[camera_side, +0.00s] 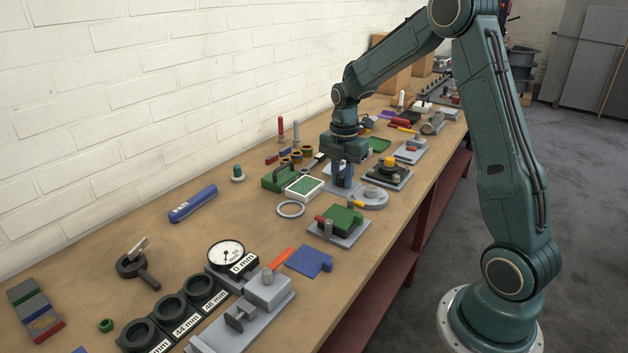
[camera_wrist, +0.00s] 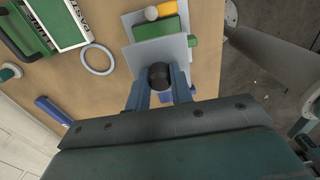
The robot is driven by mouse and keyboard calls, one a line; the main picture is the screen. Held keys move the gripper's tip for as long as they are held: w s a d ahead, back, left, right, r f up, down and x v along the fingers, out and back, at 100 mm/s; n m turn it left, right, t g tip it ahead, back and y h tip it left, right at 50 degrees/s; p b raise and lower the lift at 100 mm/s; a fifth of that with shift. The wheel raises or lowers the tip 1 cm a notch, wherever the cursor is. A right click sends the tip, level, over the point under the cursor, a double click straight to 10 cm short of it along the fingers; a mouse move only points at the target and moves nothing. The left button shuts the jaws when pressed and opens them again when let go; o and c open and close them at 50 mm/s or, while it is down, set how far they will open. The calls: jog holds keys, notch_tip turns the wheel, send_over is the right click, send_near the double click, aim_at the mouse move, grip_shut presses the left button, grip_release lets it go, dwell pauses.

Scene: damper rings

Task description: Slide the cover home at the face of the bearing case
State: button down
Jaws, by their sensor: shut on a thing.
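My gripper (camera_wrist: 160,82) has its two blue fingers closed on a round black knob (camera_wrist: 159,76). Behind the knob is a flat grey plate (camera_wrist: 143,54), which looks like the cover. In the side view my gripper (camera_side: 342,176) is over the middle of the bench, with the grey plate (camera_side: 338,190) at its fingers. A green block on a grey base (camera_side: 343,217), perhaps the bearing case, is just below and nearer the side camera. The green block (camera_wrist: 168,32) is partly hidden by the plate in the wrist view. I cannot tell whether plate and block touch.
A grey ring (camera_side: 290,209) and a white-edged green box (camera_side: 303,188) lie to the left. A round grey disc (camera_side: 374,198) and a fixture with a yellow top (camera_side: 388,172) stand close on the right. A blue flat piece (camera_side: 310,261) lies nearer the camera, by the bench's front edge.

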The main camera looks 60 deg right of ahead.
aim_at(341, 189)
jog(key=shift+f, duration=2.2)
jog(key=shift+r, duration=0.1)
jog(key=shift+r, duration=2.35)
jog(key=shift+f, duration=2.75)
jog(key=shift+f, duration=0.4)
jog(key=shift+f, duration=1.15)
jog(key=shift+f, duration=0.4)
jog(key=c, duration=1.1)
grip_release()
jog(key=shift+c, duration=0.2)
